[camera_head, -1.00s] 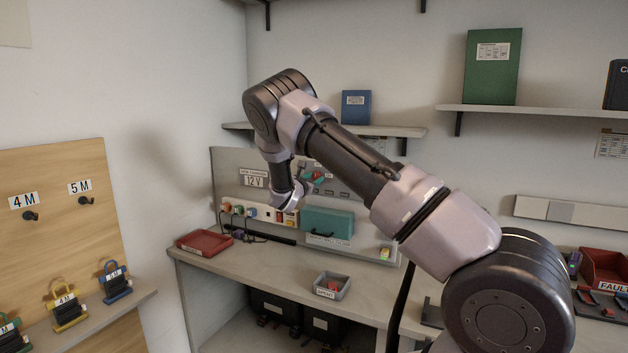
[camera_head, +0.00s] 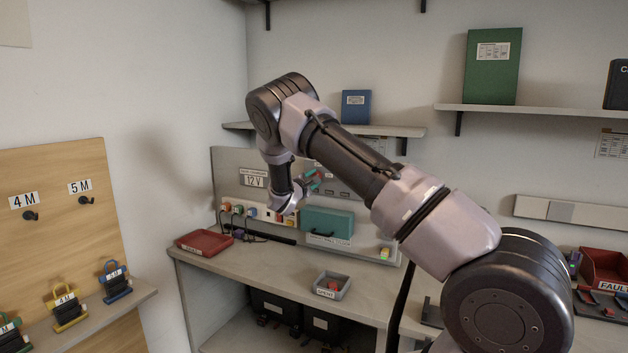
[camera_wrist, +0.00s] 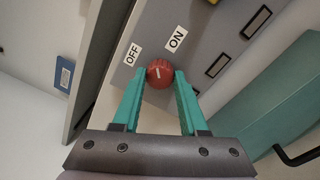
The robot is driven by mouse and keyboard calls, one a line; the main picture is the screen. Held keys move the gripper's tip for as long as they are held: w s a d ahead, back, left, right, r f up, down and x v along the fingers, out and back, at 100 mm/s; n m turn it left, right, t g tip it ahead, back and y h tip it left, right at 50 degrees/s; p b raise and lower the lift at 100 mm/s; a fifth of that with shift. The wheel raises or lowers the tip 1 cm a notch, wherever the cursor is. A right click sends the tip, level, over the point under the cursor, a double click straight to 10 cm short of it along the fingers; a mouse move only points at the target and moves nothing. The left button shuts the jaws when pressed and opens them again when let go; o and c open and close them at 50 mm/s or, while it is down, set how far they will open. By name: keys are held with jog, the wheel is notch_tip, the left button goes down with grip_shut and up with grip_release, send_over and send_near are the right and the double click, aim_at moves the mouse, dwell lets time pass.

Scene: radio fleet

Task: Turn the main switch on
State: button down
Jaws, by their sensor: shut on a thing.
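The main switch is a red round knob (camera_wrist: 160,74) with a white line, set on a grey panel (camera_wrist: 207,25). The OFF label (camera_wrist: 132,56) and the ON label (camera_wrist: 177,40) sit beyond it in the wrist view. The line stands nearly upright in the picture, between the directions of the two labels. My gripper (camera_wrist: 159,77) is shut on the knob, one teal fingertip on each side. In the head view my gripper (camera_head: 312,181) is at the panel above the bench, partly hidden by my wrist, and the knob's mark cannot be read there.
A teal box (camera_head: 327,222) with a dark handle sits just below my gripper. Coloured plugs (camera_head: 238,209) line the panel's lower left. A red tray (camera_head: 204,242) and a grey bin (camera_head: 332,285) stand on the bench (camera_head: 275,268). A shelf (camera_head: 400,131) is above.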

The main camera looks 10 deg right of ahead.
jog(key=shift+f+m+h, duration=0.1)
jog(key=shift+m+h, duration=0.3)
jog(key=shift+m, duration=3.7)
jog(key=shift+a+m, duration=0.1)
jog(key=shift+m, duration=0.2)
jog(key=shift+c, duration=2.2)
grip_release()
jog(key=v, duration=1)
jog(key=shift+s+a, duration=0.25)
jog(key=shift+s, duration=0.05)
